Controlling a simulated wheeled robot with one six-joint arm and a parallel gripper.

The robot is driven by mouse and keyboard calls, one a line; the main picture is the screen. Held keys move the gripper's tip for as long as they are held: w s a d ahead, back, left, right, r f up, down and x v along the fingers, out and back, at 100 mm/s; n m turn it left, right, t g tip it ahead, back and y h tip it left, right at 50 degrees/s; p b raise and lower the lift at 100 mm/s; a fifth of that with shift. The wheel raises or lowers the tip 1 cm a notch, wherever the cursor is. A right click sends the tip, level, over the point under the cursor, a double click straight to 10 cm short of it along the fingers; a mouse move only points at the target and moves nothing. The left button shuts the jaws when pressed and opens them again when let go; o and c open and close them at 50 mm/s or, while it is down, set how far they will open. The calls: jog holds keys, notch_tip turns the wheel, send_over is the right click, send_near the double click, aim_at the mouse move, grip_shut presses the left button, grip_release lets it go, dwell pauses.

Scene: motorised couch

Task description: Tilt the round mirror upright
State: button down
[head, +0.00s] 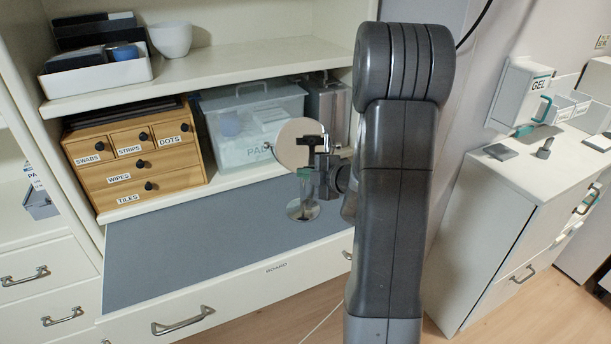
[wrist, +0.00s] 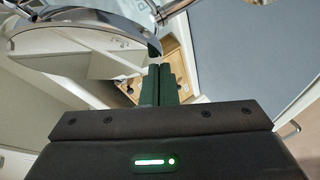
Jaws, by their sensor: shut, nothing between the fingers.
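The round mirror (head: 289,143) stands on the grey board of the cabinet, on a thin stem with a round base (head: 301,211). Its disc faces the front, partly hidden behind my gripper (head: 307,174); its exact tilt is hard to tell. In the wrist view the mirror (wrist: 85,30) fills the upper left, with a chrome rim and a reflection in its face. My gripper's dark green fingers (wrist: 160,80) are shut and empty, with their tips close to the rim's right end. I cannot tell whether they touch it.
A wooden drawer box (head: 135,160) stands left on the board's shelf. A clear lidded bin (head: 250,115) and a grey metal case (head: 328,105) are behind the mirror. The board (head: 190,245) is bare to the left and front. A white counter (head: 540,160) stands right.

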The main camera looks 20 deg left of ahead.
jog(key=w+f+n+y+b, duration=0.1)
jog(key=b, duration=0.6)
jog(key=w+f+n+t+y+b, duration=0.1)
jog(key=b, duration=0.6)
jog(key=shift+a+f+t, duration=0.3)
jog(key=shift+a, duration=0.1)
jog(key=shift+r+y+b, duration=0.1)
jog(key=shift+y+b, duration=0.2)
jog(key=shift+b, duration=0.25)
jog(key=shift+r, duration=0.1)
